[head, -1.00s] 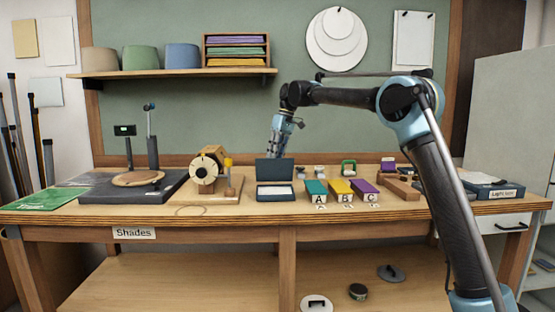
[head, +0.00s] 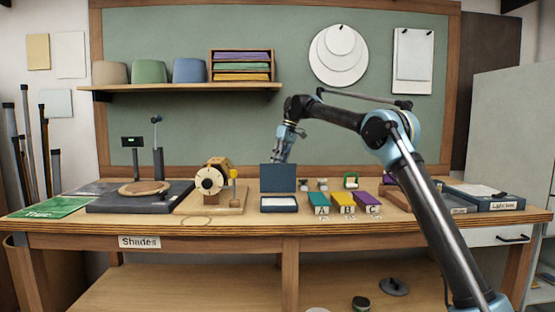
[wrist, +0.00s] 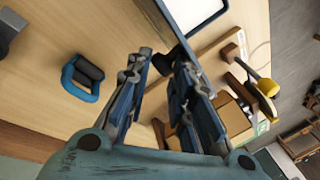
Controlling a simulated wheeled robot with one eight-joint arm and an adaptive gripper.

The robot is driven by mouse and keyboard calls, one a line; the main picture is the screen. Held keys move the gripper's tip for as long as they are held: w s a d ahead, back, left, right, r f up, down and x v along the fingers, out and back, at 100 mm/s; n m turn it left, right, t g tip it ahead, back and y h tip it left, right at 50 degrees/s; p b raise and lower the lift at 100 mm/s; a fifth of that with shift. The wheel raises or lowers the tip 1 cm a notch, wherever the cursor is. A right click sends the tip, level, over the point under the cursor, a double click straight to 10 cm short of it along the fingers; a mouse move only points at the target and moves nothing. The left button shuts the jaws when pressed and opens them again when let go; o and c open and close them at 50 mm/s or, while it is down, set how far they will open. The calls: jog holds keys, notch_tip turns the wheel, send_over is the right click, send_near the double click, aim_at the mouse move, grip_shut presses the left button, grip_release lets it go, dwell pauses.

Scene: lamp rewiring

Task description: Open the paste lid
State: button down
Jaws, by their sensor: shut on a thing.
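The paste box (head: 279,204) is a dark blue tray with a white inside, on the bench in the head view. Its dark blue lid (head: 278,178) stands up at the back edge. The box's white inside and blue rim (wrist: 192,12) also show at the top of the wrist view. My gripper comes down behind the lid in the head view, its tips hidden by the lid. In the wrist view, my gripper (wrist: 163,80) has its two fingers close around a dark piece that appears to be the lid; the exact contact is hard to see.
A winding device with a yellow handle (head: 233,174) stands left of the box. Blocks A (head: 319,202), B (head: 343,202) and C (head: 367,202) stand close on the right. A blue loop (wrist: 80,82) lies on bare wood.

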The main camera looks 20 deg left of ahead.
jog(key=shift+w+f, duration=0.6)
jog(key=shift+f, duration=0.25)
jog(key=c, duration=1.4)
grip_release()
jog(key=shift+w+f, duration=0.1)
jog(key=shift+w, duration=0.05)
jog(key=o, duration=0.8)
jog(key=shift+w+a+f, duration=0.45)
jog(key=shift+w+f, duration=0.15)
jog(key=shift+f, duration=0.25)
jog(key=shift+c, duration=0.2)
jog(key=shift+o, duration=0.6)
jog(key=shift+w, duration=0.1)
jog(key=shift+s+d+r, duration=0.15)
jog(key=shift+s+r, duration=0.2)
jog(key=shift+s, duration=0.05)
jog(key=shift+c, duration=1.1)
jog(key=shift+s+d+r, duration=0.1)
jog(key=shift+s+r, duration=0.15)
jog(key=shift+r, duration=0.05)
jog(key=c, duration=0.3)
jog(key=shift+c, duration=0.7)
